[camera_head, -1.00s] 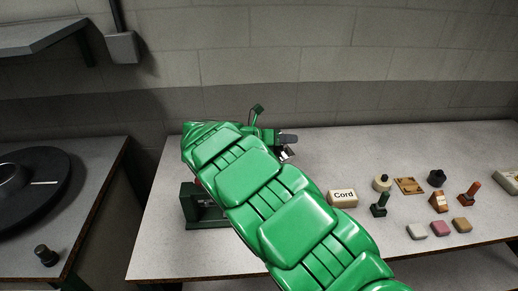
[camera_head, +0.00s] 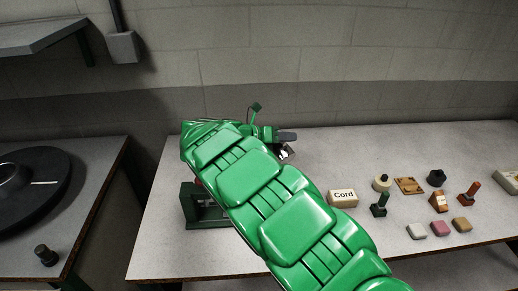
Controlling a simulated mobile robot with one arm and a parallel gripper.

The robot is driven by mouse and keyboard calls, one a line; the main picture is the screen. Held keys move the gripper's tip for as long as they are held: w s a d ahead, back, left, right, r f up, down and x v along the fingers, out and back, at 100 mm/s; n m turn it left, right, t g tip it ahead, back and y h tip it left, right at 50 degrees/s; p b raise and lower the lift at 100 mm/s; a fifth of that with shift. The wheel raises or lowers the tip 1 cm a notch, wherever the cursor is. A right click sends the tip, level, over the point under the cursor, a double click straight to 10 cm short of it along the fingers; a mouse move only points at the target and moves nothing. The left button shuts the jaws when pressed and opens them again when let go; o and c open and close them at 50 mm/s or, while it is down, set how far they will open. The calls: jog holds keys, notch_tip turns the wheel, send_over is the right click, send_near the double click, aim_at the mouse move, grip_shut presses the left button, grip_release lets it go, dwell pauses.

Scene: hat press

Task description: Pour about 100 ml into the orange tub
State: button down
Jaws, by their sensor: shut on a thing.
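My green arm reaches across the bench (camera_head: 330,265) and covers much of its left half. What shows of my gripper (camera_head: 287,152) is a small dark and pale part beyond the arm's far end, above the back of the bench. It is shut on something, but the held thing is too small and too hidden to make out. I cannot pick out an orange tub; it may be behind my arm. A dark green metal frame (camera_head: 207,218) on the bench is partly covered by my arm.
A cream block marked "Cord" (camera_head: 342,198) lies right of my arm. A left table holds a black disc (camera_head: 40,190). The bench's back right is clear.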

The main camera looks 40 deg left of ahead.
aim_at(291, 151)
jog(key=shift+a+r+n, duration=0.3)
jog(key=shift+r, duration=0.05)
dwell(0.7)
jog(key=shift+w+a+n+h, duration=0.2)
jog(key=shift+a+n+h, duration=0.15)
jog(key=shift+a, duration=0.3)
dwell(0.3)
jog(key=shift+d+r, duration=0.1)
jog(key=shift+d, duration=0.1)
jog(key=shift+s+d, duration=0.1)
jog(key=shift+d, duration=0.35)
jog(key=shift+s+d+f+m+y, duration=0.15)
jog(key=shift+d+f+m+y, duration=0.4)
jog(key=shift+m, duration=0.3)
jog(key=shift+d+f+m+y, duration=0.15)
jog(key=shift+d+f+m, duration=0.1)
jog(key=shift+f, duration=0.25)
jog(key=shift+d+f+m+y, duration=0.15)
jog(key=shift+d+f+m, duration=0.1)
jog(key=shift+f, duration=0.2)
jog(key=shift+s+d+f+m+y, duration=0.2)
jog(key=shift+d+f+m+y, duration=0.1)
jog(key=shift+m+y, duration=0.35)
